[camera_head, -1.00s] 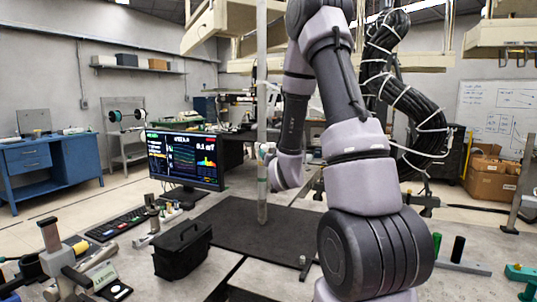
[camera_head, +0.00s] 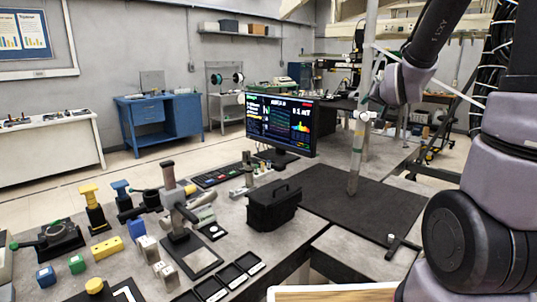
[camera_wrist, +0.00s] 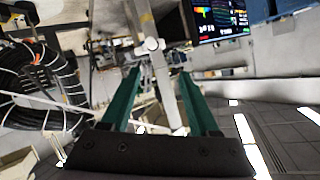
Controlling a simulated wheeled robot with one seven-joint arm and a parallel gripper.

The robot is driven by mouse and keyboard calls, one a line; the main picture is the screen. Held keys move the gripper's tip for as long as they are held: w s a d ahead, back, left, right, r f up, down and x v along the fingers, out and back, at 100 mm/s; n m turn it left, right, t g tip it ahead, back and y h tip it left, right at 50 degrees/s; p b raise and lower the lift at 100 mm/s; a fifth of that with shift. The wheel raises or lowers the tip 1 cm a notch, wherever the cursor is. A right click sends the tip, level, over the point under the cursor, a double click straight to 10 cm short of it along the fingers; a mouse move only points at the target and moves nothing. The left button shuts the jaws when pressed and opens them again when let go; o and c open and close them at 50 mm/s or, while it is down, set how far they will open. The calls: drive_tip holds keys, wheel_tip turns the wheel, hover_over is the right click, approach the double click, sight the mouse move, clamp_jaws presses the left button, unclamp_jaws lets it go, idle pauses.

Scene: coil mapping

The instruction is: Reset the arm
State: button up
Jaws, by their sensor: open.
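My gripper (camera_wrist: 158,74) shows in the wrist view with its two green fingers spread apart. No object is held between them. A pale pole with a white knob (camera_wrist: 150,45) shows in the gap beyond the fingers; I cannot tell how close it is. In the head view my arm (camera_head: 480,190) stands at the right edge, with its upper part cut off by the frame. A grey arm section (camera_head: 402,82) hangs just right of the pole (camera_head: 359,150). My gripper's fingers cannot be made out clearly there.
A lit monitor (camera_head: 280,125), a black case (camera_head: 273,207) and a dark mat (camera_head: 400,205) are on the grey table. Clamps, coloured blocks and small black trays (camera_head: 212,289) crowd its left. Thick black cables (camera_wrist: 40,85) show in the wrist view. A blue desk (camera_head: 160,125) stands behind.

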drive_tip(key=s+a+r+g+y, duration=0.1)
drive_tip(key=s+a+g, duration=0.1)
drive_tip(key=s, duration=0.6)
drive_tip(key=s+a+r+n+g+y, duration=0.1)
drive_tip(key=s+a+r+g, duration=0.1)
drive_tip(key=s, duration=0.7)
drive_tip(key=s+a+r+n+g+y, duration=0.1)
drive_tip(key=s+a, duration=0.3)
drive_tip(key=s, duration=0.5)
drive_tip(key=shift+r+g+y, duration=0.5)
drive_tip(key=shift+r+g, duration=0.05)
drive_tip(key=shift+g, duration=0.15)
